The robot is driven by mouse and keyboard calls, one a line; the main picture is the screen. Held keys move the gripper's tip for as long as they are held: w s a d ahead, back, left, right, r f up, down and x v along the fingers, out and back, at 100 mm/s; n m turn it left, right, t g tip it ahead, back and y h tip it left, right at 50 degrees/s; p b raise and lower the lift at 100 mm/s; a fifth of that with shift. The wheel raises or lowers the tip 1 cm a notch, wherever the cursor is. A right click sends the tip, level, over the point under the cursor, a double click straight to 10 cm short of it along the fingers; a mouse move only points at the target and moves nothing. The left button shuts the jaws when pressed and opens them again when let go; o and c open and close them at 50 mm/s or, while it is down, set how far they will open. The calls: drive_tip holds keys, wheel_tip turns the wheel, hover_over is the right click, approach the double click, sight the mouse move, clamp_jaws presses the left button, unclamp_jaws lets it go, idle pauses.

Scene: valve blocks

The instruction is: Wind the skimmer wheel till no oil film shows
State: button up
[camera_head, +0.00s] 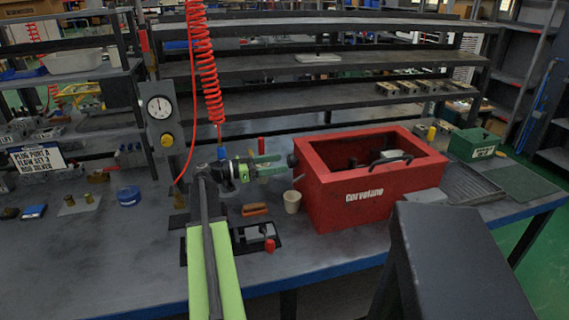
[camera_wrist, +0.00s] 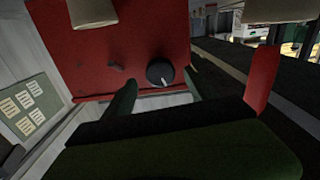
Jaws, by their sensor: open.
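A red open-topped tank (camera_head: 350,191) stands on the bench in the head view; its red side (camera_wrist: 100,62) fills much of the wrist view. A round black knob with a white mark (camera_wrist: 160,72), which looks like the skimmer wheel, sits on that side. It also shows as a dark knob (camera_head: 292,160) at the tank's left end. My gripper (camera_head: 282,163) is open with its fingers pointing at the knob. In the wrist view my gripper (camera_wrist: 160,78) has a finger on each side of the knob; contact cannot be told. The tank's inside is dark, and no oil film can be made out.
A beige cup (camera_head: 292,201) stands close to the tank's left front corner. A red-knobbed fixture (camera_head: 262,239) lies in front of my arm. A red coiled hose (camera_head: 205,65) hangs behind my arm. A green box (camera_head: 473,144) stands right of the tank.

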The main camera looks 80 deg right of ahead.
drive_tip(key=v, duration=1.4)
drive_tip(key=shift+r, duration=0.15)
